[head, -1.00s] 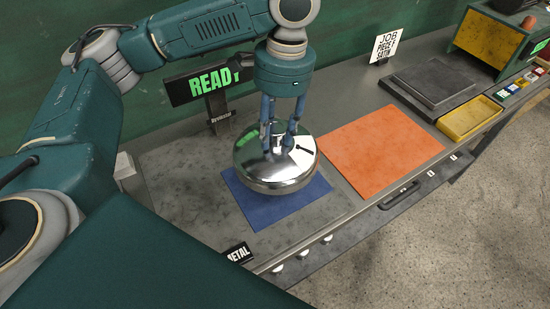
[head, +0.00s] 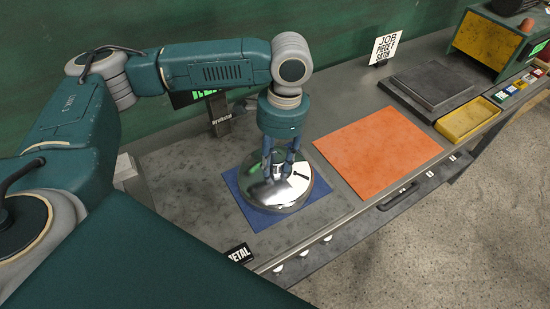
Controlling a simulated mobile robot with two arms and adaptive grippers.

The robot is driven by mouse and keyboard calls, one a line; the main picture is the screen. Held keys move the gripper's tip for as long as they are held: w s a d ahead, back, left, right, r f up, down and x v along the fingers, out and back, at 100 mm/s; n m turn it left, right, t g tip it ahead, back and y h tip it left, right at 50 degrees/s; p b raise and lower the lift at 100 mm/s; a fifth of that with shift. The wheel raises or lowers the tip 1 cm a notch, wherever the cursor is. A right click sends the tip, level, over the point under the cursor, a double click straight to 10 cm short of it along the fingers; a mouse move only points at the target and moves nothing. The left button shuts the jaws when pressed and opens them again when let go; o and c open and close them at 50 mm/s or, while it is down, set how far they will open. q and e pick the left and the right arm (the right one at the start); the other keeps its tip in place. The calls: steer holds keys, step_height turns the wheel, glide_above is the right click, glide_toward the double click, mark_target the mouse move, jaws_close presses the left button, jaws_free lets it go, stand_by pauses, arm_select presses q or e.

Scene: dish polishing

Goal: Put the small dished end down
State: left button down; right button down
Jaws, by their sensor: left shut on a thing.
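The small dished end (head: 292,193) is a shiny, round metal dome in the middle of the head view. It is dome-up over the blue mat (head: 244,217) and looks level. It appears to rest on the mat, but its underside is hidden, so I cannot be sure of contact. My left gripper (head: 277,175) points down from above and is shut on the small stem at the dome's top. My right gripper is not in view.
An orange mat (head: 378,152) lies clear to the right. A "METAL" label (head: 240,253) stands near the front edge. A dark display post (head: 219,116) is behind.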

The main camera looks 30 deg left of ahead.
arm_select(q)
steer(key=c, duration=1.2)
jaws_free()
steer(key=shift+s, duration=0.15)
steer(key=shift+o, duration=0.2)
steer(key=shift+d, duration=0.1)
